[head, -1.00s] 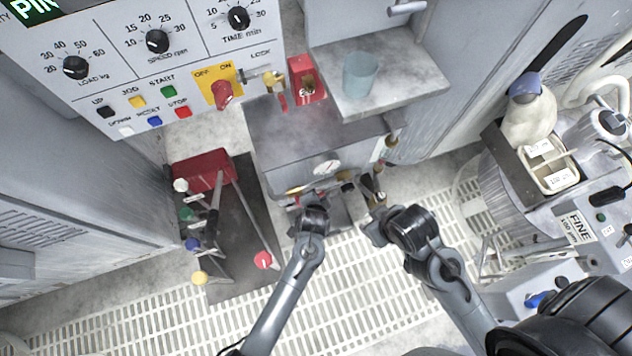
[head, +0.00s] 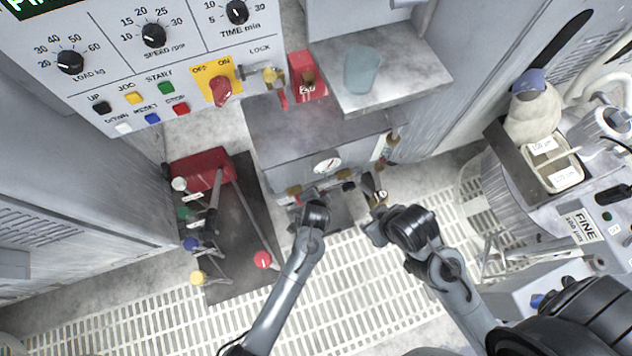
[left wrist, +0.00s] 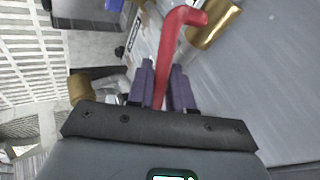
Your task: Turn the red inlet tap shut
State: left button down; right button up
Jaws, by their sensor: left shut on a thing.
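The red inlet tap (left wrist: 170,50) shows in the left wrist view as a bent red lever beside brass fittings. My left gripper (left wrist: 160,82) is shut on the lever's lower part, with one purple finger on each side. The lever's bent end reaches past the fingertips to the upper right. In the head view my left gripper (head: 310,203) is at the pipework below the gauge, and it hides most of the tap. My right gripper (head: 374,200) is to the right of it, near another brass fitting; its finger gap is unclear.
A round gauge (head: 327,165) is on the cabinet just above the pipework. A lever stand with coloured knobs (head: 240,240) stands to the left. A shelf with a translucent cup (head: 361,70) juts out above. Grating (head: 340,310) covers the floor.

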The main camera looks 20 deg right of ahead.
pick_arm(q)
jog(key=shift+a+r+h+p, duration=0.25)
jog(key=shift+r+h+p, duration=0.25)
jog(key=shift+p, duration=0.5)
jog(key=shift+a+r+n+h+p, duration=0.35)
jog(key=shift+n+h+p, duration=0.25)
jog(key=shift+h+p, duration=0.35)
jog(key=shift+w+a+r+n+h+p, duration=0.1)
jog(key=shift+a+r+n+h+p, duration=0.25)
jog(key=shift+h, duration=0.5)
jog(key=shift+a+r+n+h, duration=0.1)
jog(key=shift+a+n+h, duration=0.15)
jog(key=shift+a+h, duration=0.4)
jog(key=shift+d, duration=0.2)
jog(key=c, duration=1.1)
grip_release()
jog(key=shift+r, duration=0.15)
